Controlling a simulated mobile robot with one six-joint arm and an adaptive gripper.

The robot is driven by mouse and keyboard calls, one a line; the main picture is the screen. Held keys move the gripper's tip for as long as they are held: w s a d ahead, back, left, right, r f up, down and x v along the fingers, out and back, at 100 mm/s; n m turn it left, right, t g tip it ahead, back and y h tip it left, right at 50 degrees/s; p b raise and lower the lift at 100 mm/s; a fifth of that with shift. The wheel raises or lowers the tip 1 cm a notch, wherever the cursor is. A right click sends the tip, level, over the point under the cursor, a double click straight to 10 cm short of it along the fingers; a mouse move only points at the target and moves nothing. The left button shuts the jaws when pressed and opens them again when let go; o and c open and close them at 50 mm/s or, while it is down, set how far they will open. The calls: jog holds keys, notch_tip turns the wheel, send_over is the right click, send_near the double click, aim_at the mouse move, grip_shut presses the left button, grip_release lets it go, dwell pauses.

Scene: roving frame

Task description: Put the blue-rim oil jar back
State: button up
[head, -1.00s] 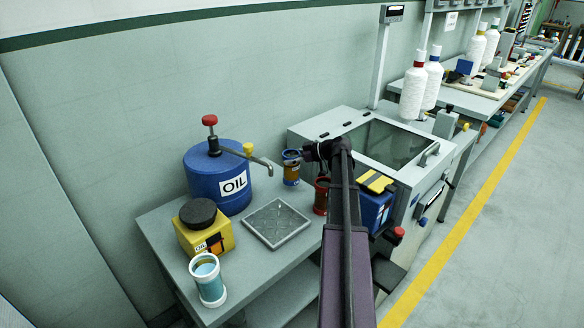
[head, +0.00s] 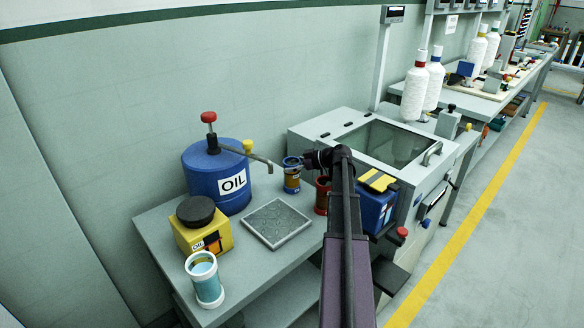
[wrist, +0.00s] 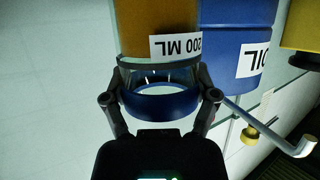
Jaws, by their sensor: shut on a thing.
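My gripper (head: 304,161) is shut on the blue-rim oil jar (head: 292,180), a clear jar with amber oil, behind my arm's end in the head view. In the wrist view the jar (wrist: 158,38) appears upside down, with a white "200 ML" label. My gripper's fingers (wrist: 163,97) sit on both sides of its blue rim. The jar looks upright at the back of the grey table (head: 165,222), right of the drum spout. I cannot tell whether its base touches the table.
A blue oil drum (head: 205,180) with a spout, a square grated tray (head: 276,222), a yellow oil can (head: 188,238) and a white-rimmed cyan jar (head: 207,287) stand left. A red-brown jar (head: 322,197) and a blue box (head: 374,210) stand close right, before the grey machine (head: 415,185).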

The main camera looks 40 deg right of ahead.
jog(key=shift+f, duration=0.15)
jog(key=o, duration=1.2)
jog(key=p+v, duration=0.4)
jog(key=v, duration=0.8)
jog(key=shift+a+r+p, duration=0.1)
jog(key=shift+r+p, duration=0.2)
jog(key=shift+p, duration=0.05)
